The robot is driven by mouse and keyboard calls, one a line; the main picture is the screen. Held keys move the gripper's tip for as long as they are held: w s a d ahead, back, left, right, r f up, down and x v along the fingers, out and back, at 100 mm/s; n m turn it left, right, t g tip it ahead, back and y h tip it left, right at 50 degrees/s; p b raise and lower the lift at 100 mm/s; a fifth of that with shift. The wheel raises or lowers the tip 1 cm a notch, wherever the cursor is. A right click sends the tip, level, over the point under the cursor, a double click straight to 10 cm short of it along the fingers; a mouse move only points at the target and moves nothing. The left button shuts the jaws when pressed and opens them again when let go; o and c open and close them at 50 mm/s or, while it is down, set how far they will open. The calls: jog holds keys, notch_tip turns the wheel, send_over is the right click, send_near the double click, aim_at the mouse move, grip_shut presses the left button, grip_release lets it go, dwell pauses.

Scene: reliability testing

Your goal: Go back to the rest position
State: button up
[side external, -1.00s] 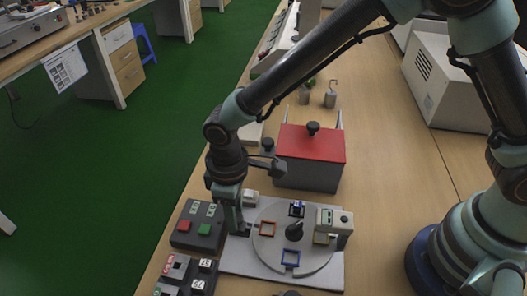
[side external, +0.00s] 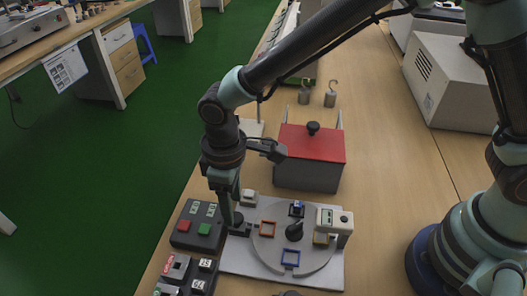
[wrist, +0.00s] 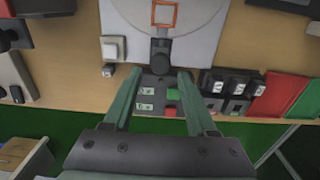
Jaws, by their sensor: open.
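My gripper (side external: 227,220) points down at the left edge of the white base plate (side external: 240,262), beside the box with red and green buttons (side external: 197,226). Its two green fingers are apart in the wrist view (wrist: 157,82), with nothing held between them. A dark knob-like part (wrist: 159,54) at the plate's edge lies just beyond the fingertips, and the button box (wrist: 160,100) shows between the fingers. I cannot tell whether a finger touches the dark part.
The round turntable (side external: 292,262) with small coloured frames is right of my gripper. A grey box with a red lid (side external: 311,142) stands behind it. A switch box (side external: 187,274) is at the front left. Hooked weights (side external: 330,94) stand farther back. The table's left edge is close.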

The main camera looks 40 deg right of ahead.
jog(key=shift+r, duration=0.8)
jog(key=shift+w+d+r, duration=0.1)
jog(key=shift+d+r, duration=0.1)
jog(key=w+d+r+m+t+y, duration=0.15)
jog(key=d+r+m, duration=0.25)
jog(key=d+r, duration=0.85)
jog(key=s+d+r+m+t, duration=0.1)
jog(key=s+d+m+t, duration=0.1)
jog(key=d, duration=0.6)
jog(key=s+d+r+m+t+h, duration=0.1)
jog(key=s+d+r+m+t, duration=0.1)
jog(key=d, duration=0.6)
jog(key=shift+s+r+m, duration=0.15)
jog(key=shift+s+m, duration=0.35)
jog(key=shift+s, duration=0.6)
jog(key=shift+h, duration=0.25)
